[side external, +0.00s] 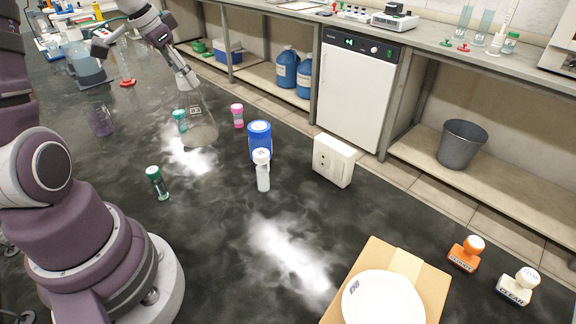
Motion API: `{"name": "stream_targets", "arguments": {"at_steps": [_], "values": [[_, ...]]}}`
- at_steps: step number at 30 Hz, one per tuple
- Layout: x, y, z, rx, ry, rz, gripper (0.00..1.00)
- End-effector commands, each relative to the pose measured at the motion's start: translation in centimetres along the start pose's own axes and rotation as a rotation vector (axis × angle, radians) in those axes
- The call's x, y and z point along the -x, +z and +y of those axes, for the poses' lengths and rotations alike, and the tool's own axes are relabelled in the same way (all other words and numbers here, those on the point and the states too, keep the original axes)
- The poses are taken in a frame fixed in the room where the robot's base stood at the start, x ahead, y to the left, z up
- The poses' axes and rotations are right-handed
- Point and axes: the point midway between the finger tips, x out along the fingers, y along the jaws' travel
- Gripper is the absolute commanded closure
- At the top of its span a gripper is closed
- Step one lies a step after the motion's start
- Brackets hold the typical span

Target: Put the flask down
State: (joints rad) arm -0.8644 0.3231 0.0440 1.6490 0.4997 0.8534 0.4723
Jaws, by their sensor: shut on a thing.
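A clear conical flask (201,127) shows left of centre in the side external view. Its wide base is over or on the dark bench, close to a bright patch; I cannot tell whether it touches. My gripper (186,80) comes down from the upper left and is shut on the flask at its narrow neck. The flask looks close to upright, perhaps slightly tilted. A small green-capped vial (180,121) shows at the flask's left side, partly through or beside the glass. The fingertips are small and partly hidden.
A pink-capped vial (237,116) stands right of the flask. A blue container (259,141), a white bottle (263,171) and a white box (333,161) are further right. A green-capped vial (157,183) stands in front.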

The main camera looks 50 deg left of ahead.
Motion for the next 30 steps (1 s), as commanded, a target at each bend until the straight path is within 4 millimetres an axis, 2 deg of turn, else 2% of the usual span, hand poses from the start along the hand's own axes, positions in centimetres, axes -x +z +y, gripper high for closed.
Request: {"name": "stream_targets", "arguments": {"at_steps": [9, 21, 22, 27, 30], "values": [[-5.2, 2.2, 0.0, 0.000, 0.001, -0.003, 1.00], [-5.9, 2.5, 0.0, -0.001, -0.001, -0.001, 1.00], [-5.9, 2.5, 0.0, -0.001, -0.001, 0.000, 0.57], [-5.9, 2.5, 0.0, 0.000, -0.001, 0.000, 0.35], [-5.8, 2.5, 0.0, 0.000, -0.001, 0.000, 0.35]]}}
